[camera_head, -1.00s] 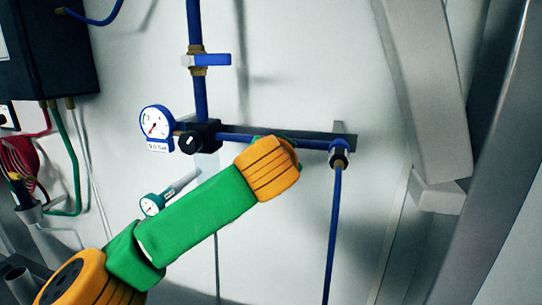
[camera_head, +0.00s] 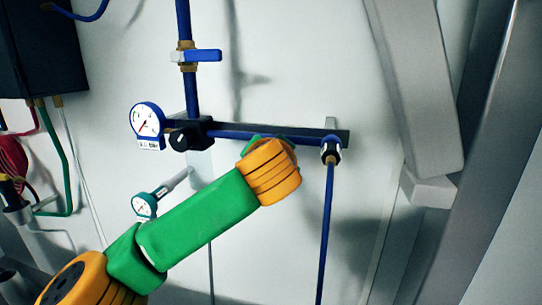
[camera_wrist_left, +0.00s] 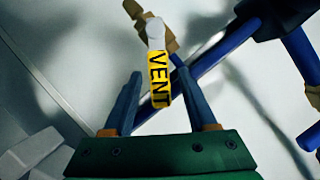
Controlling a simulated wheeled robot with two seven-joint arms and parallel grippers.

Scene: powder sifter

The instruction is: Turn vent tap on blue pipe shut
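The vent tap shows in the left wrist view as a handle with a yellow VENT label (camera_wrist_left: 158,75), pale at its far end, beside a brass-coloured fitting (camera_wrist_left: 172,42) on a blue pipe (camera_wrist_left: 222,48). My left gripper (camera_wrist_left: 158,78) is open; its two blue-grey fingers stand on either side of the labelled handle. I cannot tell whether either finger touches it. In the head view my green and orange left arm reaches up towards the pipework, and its gripper and the VENT label are hidden behind the arm. My right gripper is not in view.
A blue-handled tap (camera_head: 207,55) sits on the upright blue pipe (camera_head: 184,18). A pressure gauge (camera_head: 147,120) and a black regulator (camera_head: 190,134) are left of the arm, with a smaller gauge (camera_head: 144,205) lower. A grey post (camera_head: 420,90) stands at right.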

